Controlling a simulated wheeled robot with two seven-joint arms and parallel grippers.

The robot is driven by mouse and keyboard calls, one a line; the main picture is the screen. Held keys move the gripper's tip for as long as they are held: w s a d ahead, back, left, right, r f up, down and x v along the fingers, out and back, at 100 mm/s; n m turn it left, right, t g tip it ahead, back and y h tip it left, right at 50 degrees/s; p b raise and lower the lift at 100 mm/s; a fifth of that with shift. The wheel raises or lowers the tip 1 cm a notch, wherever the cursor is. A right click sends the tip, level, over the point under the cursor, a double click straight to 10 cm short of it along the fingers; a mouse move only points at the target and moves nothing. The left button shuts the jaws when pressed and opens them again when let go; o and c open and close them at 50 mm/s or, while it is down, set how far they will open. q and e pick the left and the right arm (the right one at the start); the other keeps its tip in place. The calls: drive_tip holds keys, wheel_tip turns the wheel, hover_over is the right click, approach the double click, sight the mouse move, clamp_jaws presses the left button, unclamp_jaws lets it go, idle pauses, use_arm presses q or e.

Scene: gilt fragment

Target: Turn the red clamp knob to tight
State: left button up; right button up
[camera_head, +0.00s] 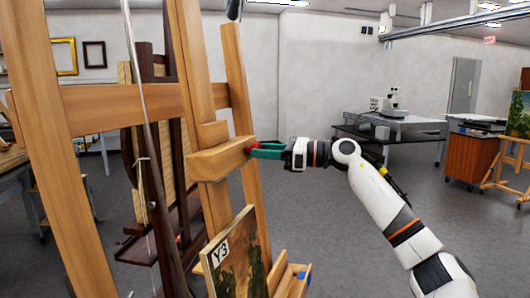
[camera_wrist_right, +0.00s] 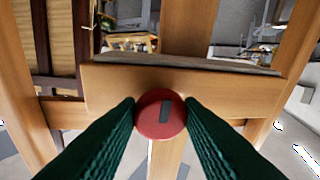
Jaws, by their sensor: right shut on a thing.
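The red clamp knob (camera_wrist_right: 150,122) is a round red disc with a dark, nearly upright mark on its face. It sits on the front of a wooden crossbar (camera_wrist_right: 110,92) of the easel. My right gripper (camera_wrist_right: 160,115) is shut on the knob, with one green finger against each side of it. In the head view the right gripper (camera_head: 252,150) reaches in from the right to the end of the easel's wooden block (camera_head: 218,160). The knob is mostly hidden by the fingers there. I do not see my left gripper.
The easel's posts (camera_head: 195,75) stand close around the gripper. A painting marked Y3 (camera_head: 238,255) leans below the block. A dark easel (camera_head: 135,180) stands behind at left. A black table (camera_head: 400,135) is at the back right, with open floor between.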

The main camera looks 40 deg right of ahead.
drive_tip(key=m+h+p, duration=0.1)
drive_tip(key=m, duration=0.6)
drive_tip(key=m+t+h+p, duration=0.1)
drive_tip(key=m+h, duration=0.1)
drive_tip(key=m, duration=0.6)
drive_tip(key=r+m+t+h+p, duration=0.1)
drive_tip(key=m+h+p, duration=0.1)
drive_tip(key=m, duration=0.5)
drive_tip(key=shift+s+a+m, duration=0.15)
drive_tip(key=shift+a+m, duration=0.15)
drive_tip(key=m+p, duration=0.4)
drive_tip(key=m+g+h+p, duration=0.1)
drive_tip(key=m+p, duration=0.3)
drive_tip(key=p, duration=0.1)
drive_tip(key=shift+r+m+h, duration=0.2)
drive_tip(key=shift+m+h, duration=0.1)
drive_tip(key=shift+m+p, duration=0.4)
drive_tip(key=shift+p, duration=0.1)
drive_tip(key=m+g, duration=0.1)
drive_tip(key=m, duration=0.2)
drive_tip(key=m+p, duration=0.1)
drive_tip(key=m, duration=0.2)
drive_tip(key=shift+f+g, duration=0.2)
drive_tip(key=shift+g, duration=0.2)
drive_tip(key=shift+m, duration=0.3)
